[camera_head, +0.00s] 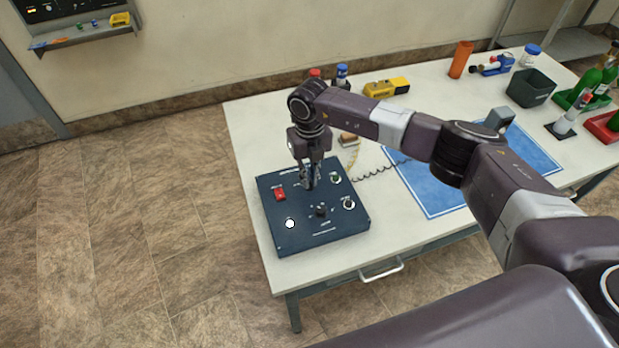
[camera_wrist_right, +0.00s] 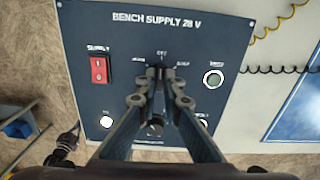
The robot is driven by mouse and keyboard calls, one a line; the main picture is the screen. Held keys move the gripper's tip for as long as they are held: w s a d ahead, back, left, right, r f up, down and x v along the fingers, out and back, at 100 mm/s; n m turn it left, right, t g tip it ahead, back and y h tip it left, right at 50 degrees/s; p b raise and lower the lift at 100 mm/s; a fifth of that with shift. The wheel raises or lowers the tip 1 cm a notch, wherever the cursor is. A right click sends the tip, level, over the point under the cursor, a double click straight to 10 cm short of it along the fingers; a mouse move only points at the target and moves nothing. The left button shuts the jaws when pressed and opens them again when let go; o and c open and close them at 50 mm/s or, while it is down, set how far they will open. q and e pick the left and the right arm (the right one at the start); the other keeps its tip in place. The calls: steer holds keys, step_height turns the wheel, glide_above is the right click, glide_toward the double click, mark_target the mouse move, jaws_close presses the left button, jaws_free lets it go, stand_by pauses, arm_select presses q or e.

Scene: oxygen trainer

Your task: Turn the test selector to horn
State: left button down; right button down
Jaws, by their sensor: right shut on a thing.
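The dark blue bench supply panel (camera_head: 284,240) lies near the table's front left corner. It also shows in the right wrist view (camera_wrist_right: 228,38). My right gripper (camera_head: 309,186) points down at the panel's middle. In the wrist view its fingertips (camera_wrist_right: 159,75) are shut on a selector knob, which they mostly hide. Small labels ring the knob, with OFF above it; the other labels are too small to read surely. A second black knob (camera_head: 320,210) sits nearer the panel's front edge, clear of the fingertips. My left gripper is not in view.
The panel has a red switch (camera_head: 279,194) and a lit white lamp (camera_head: 290,223). A coiled cord (camera_head: 372,172) runs to the right by a blue mat (camera_head: 432,196). A yellow device (camera_head: 386,87) and an orange cup (camera_head: 461,59) stand farther back.

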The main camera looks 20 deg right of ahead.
steer(key=n+b, duration=0.7)
steer(key=b, duration=0.1)
steer(key=shift+f, duration=0.2)
steer(key=n+b, duration=0.2)
steer(key=n, duration=0.1)
steer(key=shift+r+n+b, duration=0.15)
steer(key=shift+n+b, duration=0.15)
steer(key=shift+b, duration=0.05)
steer(key=shift+r+n+b, duration=0.1)
steer(key=shift+n+b, duration=0.25)
steer(key=shift+n, duration=0.15)
steer(key=shift+w, duration=0.1)
steer(key=c, duration=2.1)
jaws_free()
step_height(320, 180, up, 12)
